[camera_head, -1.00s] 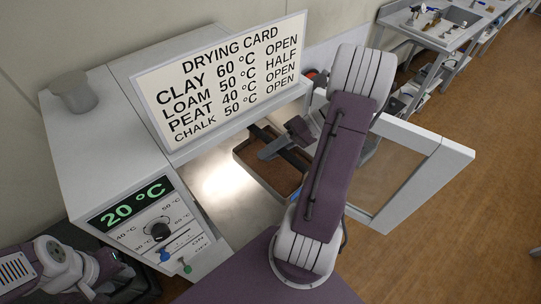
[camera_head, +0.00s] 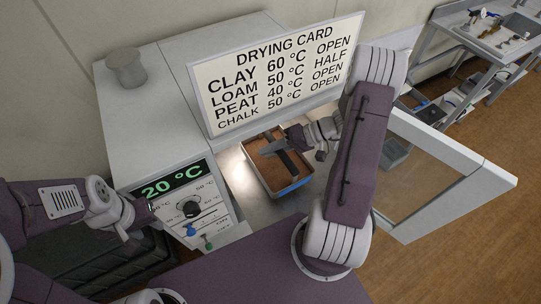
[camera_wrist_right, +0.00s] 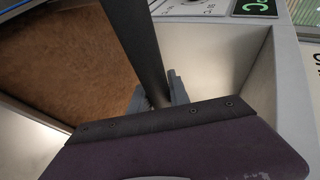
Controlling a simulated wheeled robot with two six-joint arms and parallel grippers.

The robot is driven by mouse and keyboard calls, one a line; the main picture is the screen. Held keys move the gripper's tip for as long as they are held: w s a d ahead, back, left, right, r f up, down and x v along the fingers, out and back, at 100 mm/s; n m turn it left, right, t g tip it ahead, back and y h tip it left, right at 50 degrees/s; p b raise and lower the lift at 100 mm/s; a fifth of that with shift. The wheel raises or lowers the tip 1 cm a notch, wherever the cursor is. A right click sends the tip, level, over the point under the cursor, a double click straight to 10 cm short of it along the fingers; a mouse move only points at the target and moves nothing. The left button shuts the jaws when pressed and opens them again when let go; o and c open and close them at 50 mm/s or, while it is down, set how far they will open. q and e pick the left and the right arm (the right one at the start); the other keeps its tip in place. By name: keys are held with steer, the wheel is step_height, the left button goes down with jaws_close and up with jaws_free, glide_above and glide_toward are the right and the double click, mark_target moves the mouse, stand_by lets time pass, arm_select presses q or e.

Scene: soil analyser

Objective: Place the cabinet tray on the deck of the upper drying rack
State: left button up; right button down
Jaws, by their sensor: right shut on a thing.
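The cabinet tray (camera_head: 292,188), an open box of brown soil with a blue patch on its near side, is at the lit mouth of the drying cabinet, below the card. I cannot make out the upper drying rack.
The drying cabinet (camera_head: 160,90) bears a grey cup (camera_head: 126,68) and the drying card (camera_head: 275,75). Its panel reads 20 °C (camera_head: 165,187). The cabinet's windowed door (camera_head: 450,155) stands open on the right, near my right arm. A bench with tools (camera_head: 490,35) stands far right.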

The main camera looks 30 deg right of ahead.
mark_target(260, 162)
steer(key=shift+s+f, duration=0.1)
steer(key=shift+f, duration=0.25)
step_height(260, 162, down, 3)
steer(key=shift+r+p, duration=0.15)
steer(key=shift+p, duration=0.4)
steer(key=shift+f, duration=0.35)
steer(key=shift+f, duration=0.1)
steer(key=c, duration=1.2)
jaws_free()
steer(key=shift+c, duration=0.2)
